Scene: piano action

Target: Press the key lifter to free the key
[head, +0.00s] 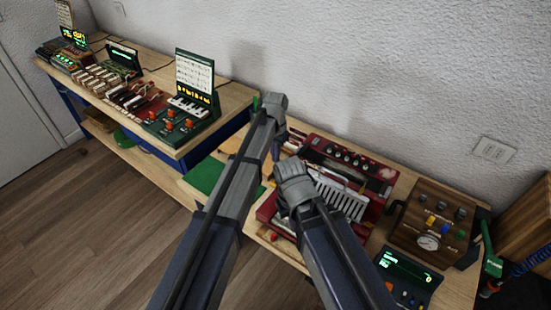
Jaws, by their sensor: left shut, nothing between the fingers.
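A red piano-action unit (375,168) stands on the wooden bench, with a row of pale keys (345,197) in its middle. I cannot single out the key lifter or the key it holds; my arms cover the unit's left part. My left gripper (277,152) hangs from its wrist at the unit's back left corner. It is shut with nothing between its fingers, and whether it touches the unit is unclear. My right arm reaches over the unit's left front, and its gripper (281,209) is mostly hidden under the wrist, so its jaws do not show.
A brown wooden box with a gauge and knobs (438,222) stands right of the unit, with a dark green-lit panel (408,272) in front. A green mat (205,176) lies on the left. A second bench with several small devices (195,85) runs along the wall.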

